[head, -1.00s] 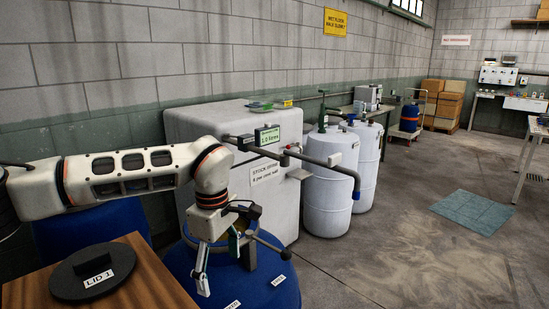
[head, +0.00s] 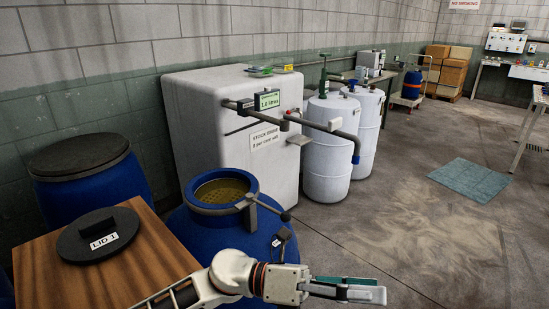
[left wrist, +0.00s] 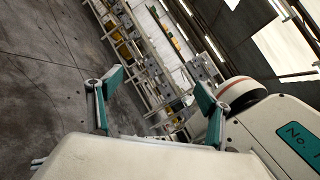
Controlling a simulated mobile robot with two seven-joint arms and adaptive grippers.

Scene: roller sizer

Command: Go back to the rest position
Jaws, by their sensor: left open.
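My left gripper (head: 346,291) is low in the head view, in front of the open blue drum (head: 209,228), pointing right. It is empty. In the left wrist view its two green-padded fingers (left wrist: 153,100) stand wide apart with nothing between them. My left arm comes in from the bottom edge of the head view. My right gripper shows in no frame.
A wooden table (head: 145,262) with a black lid marked LID 1 (head: 100,236) stands at the left. A closed blue drum (head: 92,190) is behind it. A white tank (head: 225,120) and white barrels (head: 330,160) stand along the wall. The floor at right is clear around a blue-green mat (head: 470,180).

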